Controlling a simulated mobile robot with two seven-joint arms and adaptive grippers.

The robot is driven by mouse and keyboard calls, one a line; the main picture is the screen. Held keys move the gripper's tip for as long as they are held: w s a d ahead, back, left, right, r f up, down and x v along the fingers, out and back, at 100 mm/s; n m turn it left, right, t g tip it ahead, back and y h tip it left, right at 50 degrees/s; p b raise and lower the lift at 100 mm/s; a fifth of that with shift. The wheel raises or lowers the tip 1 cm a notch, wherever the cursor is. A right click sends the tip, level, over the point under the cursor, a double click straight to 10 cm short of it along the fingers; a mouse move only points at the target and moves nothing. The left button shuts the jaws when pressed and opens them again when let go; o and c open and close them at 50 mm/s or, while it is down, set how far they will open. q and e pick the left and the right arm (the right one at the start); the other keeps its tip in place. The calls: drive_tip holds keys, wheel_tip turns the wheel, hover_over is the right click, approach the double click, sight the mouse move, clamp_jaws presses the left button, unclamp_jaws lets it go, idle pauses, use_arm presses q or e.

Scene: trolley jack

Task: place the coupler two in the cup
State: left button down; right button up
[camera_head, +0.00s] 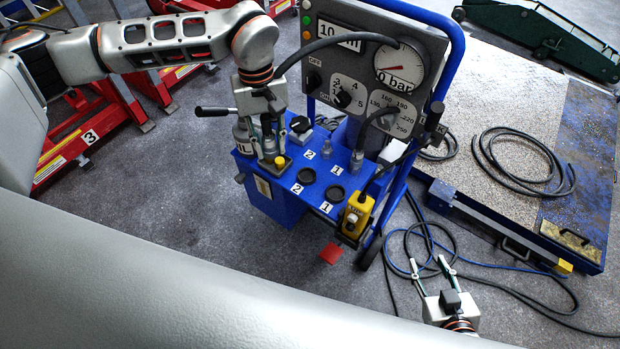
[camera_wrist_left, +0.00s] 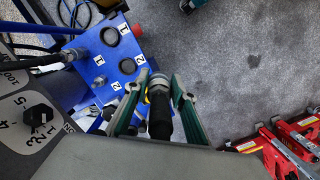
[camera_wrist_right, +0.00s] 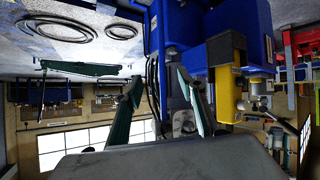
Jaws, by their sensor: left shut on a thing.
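My left gripper (camera_head: 267,135) is shut on coupler two (camera_wrist_left: 159,112), a black hose end with a yellow band, seen between its green fingers in the left wrist view. In the head view it is at the left part of the blue cart top, and the fingers partly hide the coupler. The black cup marked 2 (camera_head: 306,175) is to its right; it shows left of the held coupler in the left wrist view (camera_wrist_left: 128,66). The cup marked 1 (camera_head: 335,193) is beside it. My right gripper (camera_head: 433,268) is open and empty, low at right.
The gauge panel (camera_head: 350,100) rises behind the cart top. Metal fittings (camera_head: 357,160) stand behind the cups. A yellow pendant (camera_head: 356,214) hangs at the cart's front right corner. Hoses (camera_head: 425,240) lie near my right gripper. The floor (camera_head: 190,170) left of the cart is clear.

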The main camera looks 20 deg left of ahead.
use_arm(q)
drive_tip(key=w+d+n+t+b, duration=0.2)
drive_tip(key=w+d+n+b, duration=0.6)
drive_tip(key=n, duration=0.8)
drive_tip(key=f+b, duration=0.2)
drive_tip(key=f, duration=0.2)
drive_tip(key=a+f+b, duration=0.1)
drive_tip(key=f+b, duration=0.1)
drive_tip(key=f, duration=0.3)
drive_tip(key=w+f+b, duration=0.1)
drive_tip(key=f, duration=0.4)
drive_tip(key=shift+a+f+b, duration=0.2)
drive_tip(key=shift+a+b, duration=0.2)
drive_tip(key=shift+h, duration=0.3)
wheel_tip(320, 180, down, 4)
drive_tip(key=shift+f+b, duration=0.1)
drive_tip(key=shift+b, duration=0.5)
drive_tip(key=shift+f, duration=0.75)
drive_tip(key=c, duration=2)
unclamp_jaws()
drive_tip(key=shift+o, duration=0.2)
drive_tip(key=shift+f, duration=0.15)
use_arm(e)
wheel_tip(320, 180, down, 10)
drive_tip(key=a, duration=0.1)
drive_tip(key=shift+s+a+f+y, duration=0.2)
drive_tip(key=shift+s+f+y, duration=0.05)
drive_tip(key=shift+y, duration=0.05)
